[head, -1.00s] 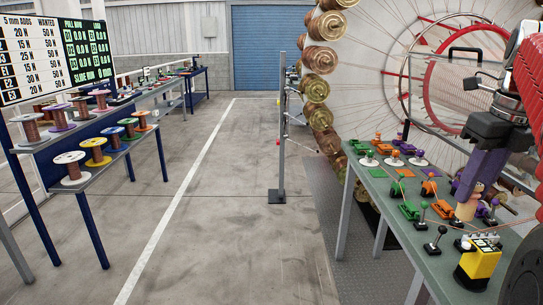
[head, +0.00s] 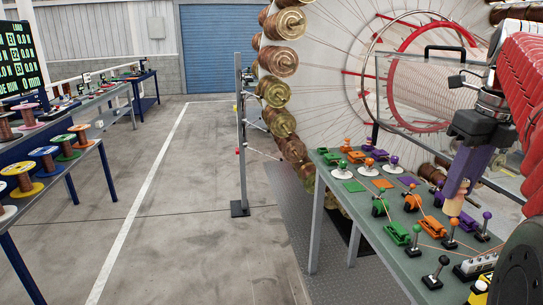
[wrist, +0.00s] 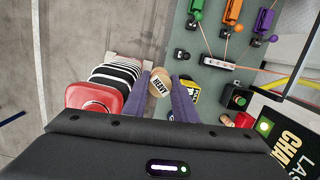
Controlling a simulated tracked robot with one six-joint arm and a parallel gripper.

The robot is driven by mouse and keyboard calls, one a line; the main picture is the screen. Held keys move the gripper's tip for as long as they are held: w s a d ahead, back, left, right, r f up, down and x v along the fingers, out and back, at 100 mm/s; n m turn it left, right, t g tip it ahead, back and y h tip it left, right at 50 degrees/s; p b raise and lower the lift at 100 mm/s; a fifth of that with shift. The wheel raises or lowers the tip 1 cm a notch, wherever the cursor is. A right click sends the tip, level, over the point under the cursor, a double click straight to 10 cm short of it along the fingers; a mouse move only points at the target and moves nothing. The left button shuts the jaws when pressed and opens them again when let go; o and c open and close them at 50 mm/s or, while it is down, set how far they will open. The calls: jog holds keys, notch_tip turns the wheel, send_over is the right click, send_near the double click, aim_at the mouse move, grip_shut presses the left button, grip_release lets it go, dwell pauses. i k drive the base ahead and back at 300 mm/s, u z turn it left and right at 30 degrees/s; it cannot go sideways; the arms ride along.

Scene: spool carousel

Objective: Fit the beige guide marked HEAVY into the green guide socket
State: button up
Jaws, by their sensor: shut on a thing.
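My gripper (head: 458,190) has purple fingers and is shut on the beige guide (head: 454,206). In the wrist view the guide (wrist: 160,84) sits between the fingertips, with HEAVY readable on its pale top. The gripper holds it above the right part of the grey-green table. Green fittings stand to its left in the head view: a green piece on a dark base (head: 380,205) and a green block (head: 397,232). I cannot tell which of them is the green guide socket. The guide is apart from both.
The table (head: 343,215) also carries matching orange and purple fittings, ball-topped levers (head: 416,236), and discs with coloured pegs (head: 346,166) at the back. Thin lines run over it. A spool carousel (head: 282,125) stands behind. The floor (head: 190,200) to the left is open.

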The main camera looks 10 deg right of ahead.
aim_at(369, 216)
jog(key=z, duration=0.2)
jog(key=i, duration=3.45)
jog(key=u, duration=0.25)
